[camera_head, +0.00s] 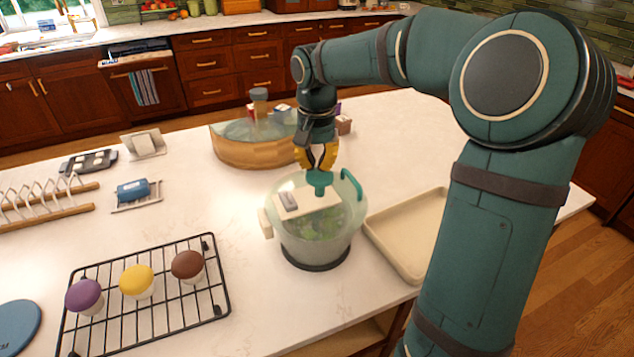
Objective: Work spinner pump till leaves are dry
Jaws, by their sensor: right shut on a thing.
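The salad spinner (312,251) stands upright on the white counter, a clear bowl with a dark base ring. Green leaves (318,226) show blurred through its wall and lid. A pale bar crosses the lid, and the teal pump knob (319,180) rises from the lid. A teal handle shows at the lid's right edge. My right gripper (318,160) points down over the spinner, its yellow fingers shut on the top of the pump knob. My left gripper is not in view.
A beige tray (376,228) lies close to the spinner's right. A black wire rack (206,300) with purple, yellow and brown-topped items lies at front left. A round wooden container (232,152) with a clear cover stands behind the spinner.

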